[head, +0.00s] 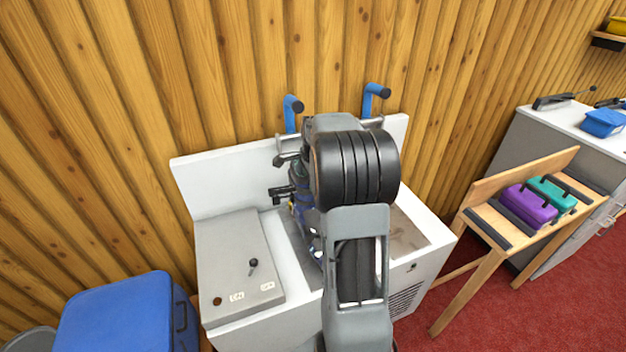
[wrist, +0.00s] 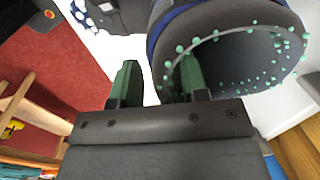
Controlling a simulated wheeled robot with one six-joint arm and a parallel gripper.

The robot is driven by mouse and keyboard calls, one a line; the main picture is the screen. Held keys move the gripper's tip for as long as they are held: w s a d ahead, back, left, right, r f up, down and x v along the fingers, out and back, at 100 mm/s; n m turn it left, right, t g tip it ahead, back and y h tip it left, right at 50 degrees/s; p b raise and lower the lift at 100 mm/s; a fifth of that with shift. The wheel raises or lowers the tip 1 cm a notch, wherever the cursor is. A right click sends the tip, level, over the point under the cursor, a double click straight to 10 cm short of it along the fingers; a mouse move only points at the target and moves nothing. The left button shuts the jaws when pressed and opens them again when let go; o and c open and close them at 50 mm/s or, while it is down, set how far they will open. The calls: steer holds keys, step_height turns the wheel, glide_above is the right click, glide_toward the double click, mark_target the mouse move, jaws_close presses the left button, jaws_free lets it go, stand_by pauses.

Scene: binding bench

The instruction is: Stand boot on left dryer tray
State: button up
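The boot (wrist: 245,50) is large in the wrist view, with its dark open cuff facing the camera, a blue edge and many teal dots. A dark blue part of it (head: 302,212) seems to show in the head view beside my arm, mostly hidden. My gripper (wrist: 157,80) has its green fingers apart, with white surface visible between them. The right finger overlaps the cuff's left edge; I cannot tell whether it touches. The dryer (head: 220,180) is a white unit with two blue upright pipes, left (head: 291,112) and right (head: 374,98). My arm hides most of its trays.
A grey panel with a knob (head: 240,250) covers the dryer's left part. A blue bin (head: 115,315) stands at the lower left. A wooden bench (head: 480,225) holds purple (head: 528,205) and teal cases (head: 553,195) at right. Red floor is open at lower right.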

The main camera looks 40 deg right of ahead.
steer(key=shift+o, duration=0.4)
steer(key=shift+s+f, duration=0.1)
steer(key=shift+f, duration=0.1)
step_height(320, 180, up, 14)
steer(key=s, duration=0.1)
steer(key=shift+s+a, duration=0.25)
